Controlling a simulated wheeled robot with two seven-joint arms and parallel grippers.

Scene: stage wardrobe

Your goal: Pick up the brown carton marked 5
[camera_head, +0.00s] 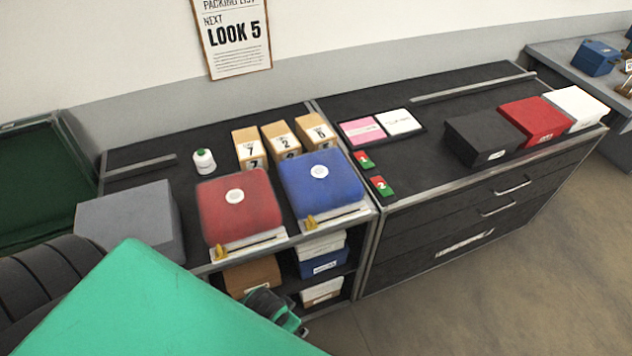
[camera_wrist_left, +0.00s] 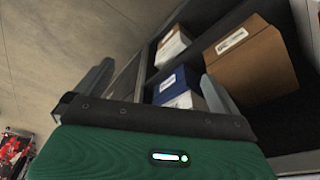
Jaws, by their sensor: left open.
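A brown carton (camera_head: 252,276) with a white label sits in the left open compartment under the counter, below the red box. It shows larger in the left wrist view (camera_wrist_left: 252,66), at the upper right. I cannot read a 5 on its label. My left gripper (camera_head: 273,304) is in front of the shelf, low and close to the carton; its hand partly covers the carton's lower right in the head view. In the left wrist view the gripper (camera_wrist_left: 157,86) has its fingers wide apart and empty, with the carton beyond the right finger. My right gripper is not in view.
A blue box (camera_head: 325,262) and a brown-and-white box (camera_head: 322,291) occupy the neighbouring compartments. A red box (camera_head: 240,205), a blue box (camera_head: 322,183), a grey box (camera_head: 132,220) and tan numbered boxes (camera_head: 249,147) stand on the counter. The floor in front is clear.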

